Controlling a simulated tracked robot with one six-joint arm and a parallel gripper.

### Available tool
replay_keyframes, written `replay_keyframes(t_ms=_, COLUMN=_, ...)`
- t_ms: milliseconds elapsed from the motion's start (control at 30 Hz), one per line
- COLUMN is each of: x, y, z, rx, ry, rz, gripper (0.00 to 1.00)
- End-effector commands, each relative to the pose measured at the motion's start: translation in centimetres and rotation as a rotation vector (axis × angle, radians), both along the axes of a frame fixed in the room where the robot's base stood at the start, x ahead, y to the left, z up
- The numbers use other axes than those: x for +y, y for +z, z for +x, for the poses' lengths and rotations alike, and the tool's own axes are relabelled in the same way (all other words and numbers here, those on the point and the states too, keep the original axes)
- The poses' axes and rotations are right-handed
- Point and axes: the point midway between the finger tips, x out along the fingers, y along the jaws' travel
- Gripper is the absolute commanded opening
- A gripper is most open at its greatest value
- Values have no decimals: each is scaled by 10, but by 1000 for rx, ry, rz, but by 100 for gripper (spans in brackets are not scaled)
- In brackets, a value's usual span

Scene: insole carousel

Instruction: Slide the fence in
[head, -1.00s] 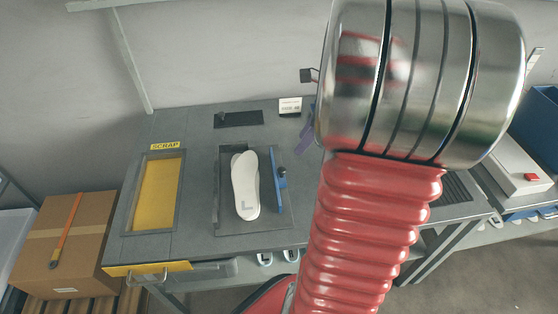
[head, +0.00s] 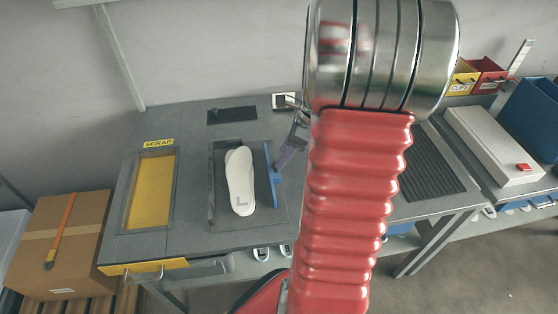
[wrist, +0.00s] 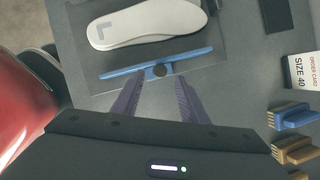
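The fence is a blue bar (head: 270,175) with a dark knob, standing on the dark plate (head: 267,212) to the right of a white insole (head: 240,185) marked L. The fence also shows in the wrist view (wrist: 120,73), with a gap between it and the insole. My gripper (head: 281,164) has purple fingers and is at the fence's right side. In the wrist view my gripper (wrist: 158,80) has its fingers apart, one on each side of the knob, with the tips close to the bar. I cannot tell whether they touch it.
A scrap opening (head: 150,190) with a yellow inside lies to the left. An order card (wrist: 303,72) reading SIZE 40 and several brushes (wrist: 293,115) lie beside my gripper in the wrist view. A white box with a red button (head: 490,145) stands at the right.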

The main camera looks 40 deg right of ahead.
Motion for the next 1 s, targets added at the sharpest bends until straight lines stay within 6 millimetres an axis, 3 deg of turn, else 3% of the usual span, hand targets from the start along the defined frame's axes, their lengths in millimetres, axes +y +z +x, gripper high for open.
replay_keyframes(t_ms=300, x=9, y=-36, z=13, rx=1, ry=0, rz=1, gripper=40)
replay_keyframes(t_ms=667, x=10, y=-40, z=14, rx=0, ry=1, rz=0, gripper=40)
replay_keyframes(t_ms=1000, x=10, y=-40, z=14, rx=0, ry=1, rz=0, gripper=16)
